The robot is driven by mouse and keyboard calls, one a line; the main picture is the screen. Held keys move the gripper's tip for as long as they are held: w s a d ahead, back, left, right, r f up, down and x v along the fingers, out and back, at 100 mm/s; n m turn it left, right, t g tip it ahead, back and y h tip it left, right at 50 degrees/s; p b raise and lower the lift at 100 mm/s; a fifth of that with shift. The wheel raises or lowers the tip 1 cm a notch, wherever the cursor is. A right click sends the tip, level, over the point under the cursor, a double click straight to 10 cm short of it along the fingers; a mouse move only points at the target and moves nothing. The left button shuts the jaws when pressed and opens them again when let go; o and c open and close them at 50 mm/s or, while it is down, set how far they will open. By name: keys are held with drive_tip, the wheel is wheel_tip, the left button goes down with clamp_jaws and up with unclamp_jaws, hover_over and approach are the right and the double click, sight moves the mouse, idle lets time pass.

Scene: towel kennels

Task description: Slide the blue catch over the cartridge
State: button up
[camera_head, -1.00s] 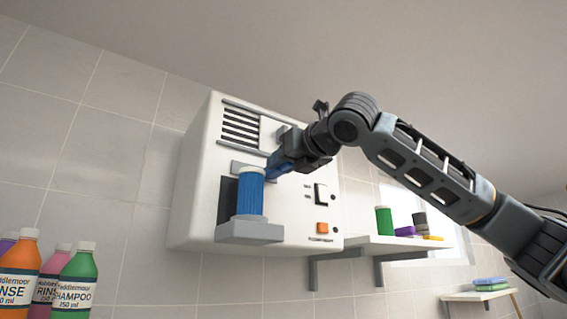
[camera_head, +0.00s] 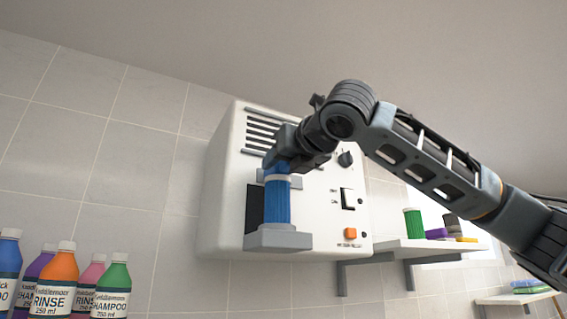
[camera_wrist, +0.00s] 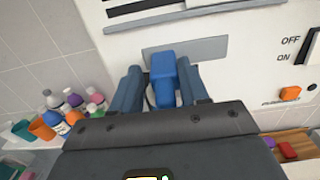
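The blue catch (camera_wrist: 163,74) lies between the two fingers of my gripper (camera_wrist: 162,85) in the wrist view. The fingers straddle it; a narrow gap shows on its left, while its right side is close to or touching the right finger. In the head view the catch (camera_head: 277,168) sits directly above the blue ribbed cartridge (camera_head: 277,203), partly hidden by my gripper (camera_head: 282,160). The cartridge stands upright on a grey ledge (camera_head: 277,240) at the front of the white machine (camera_head: 228,190). In the wrist view, its pale top is mostly hidden.
The machine carries a knob (camera_head: 345,159), a black rocker switch (camera_head: 347,199) and an orange button (camera_head: 350,233). A wall shelf (camera_head: 400,250) to the right holds a green cylinder (camera_head: 413,223) and other items. Several bottles (camera_head: 58,285) stand at lower left.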

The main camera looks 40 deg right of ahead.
drive_tip(key=shift+s, duration=0.1)
drive_tip(key=b+v, duration=0.1)
drive_tip(key=v, duration=0.6)
drive_tip(key=shift+s+b, duration=0.35)
drive_tip(key=shift+a, duration=0.15)
